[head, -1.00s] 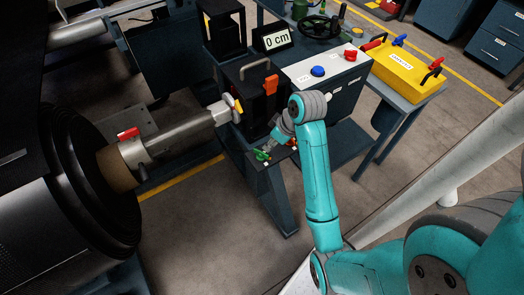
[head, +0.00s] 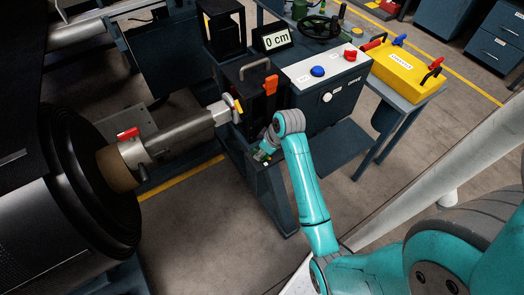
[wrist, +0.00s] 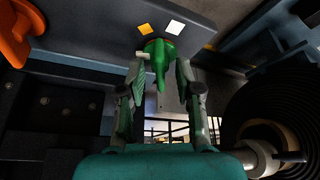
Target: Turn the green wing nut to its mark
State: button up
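The green wing nut (wrist: 160,52) shows at the top middle of the wrist view, on the face of a dark metal plate. Its visible wing points down in that view. My gripper (wrist: 160,66) is open, with one finger on each side of the nut and a gap on both sides. In the head view my gripper (head: 265,152) is at the front of the press stand, and the nut is mostly hidden there.
An orange part (wrist: 15,35) is at the upper left of the wrist view. The black roll (head: 85,185) and its steel shaft (head: 180,131) lie left of my arm. The control box with a blue button (head: 317,71) stands behind. A yellow case (head: 402,72) is farther right.

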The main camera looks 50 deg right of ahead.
jog(key=shift+c, duration=0.2)
grip_shut()
jog(key=shift+m, duration=0.4)
jog(key=m+h, duration=0.2)
jog(key=m, duration=0.2)
jog(key=shift+a+m, duration=0.15)
jog(key=shift+m, duration=0.25)
jog(key=m+h, duration=0.1)
jog(key=m, duration=0.2)
jog(key=m+g+h, duration=0.1)
jog(key=m, duration=0.2)
jog(key=shift+w+a+g, duration=0.1)
jog(key=shift+g, duration=0.2)
jog(key=m+g, duration=0.1)
jog(key=m, duration=0.2)
jog(key=m+g+h, duration=0.1)
jog(key=m, duration=0.1)
jog(key=shift+w+m, duration=0.1)
jog(key=shift+m, duration=0.3)
jog(key=m+g, duration=0.2)
jog(key=m, duration=0.3)
jog(key=shift+w, duration=0.1)
jog(key=shift+m, duration=0.4)
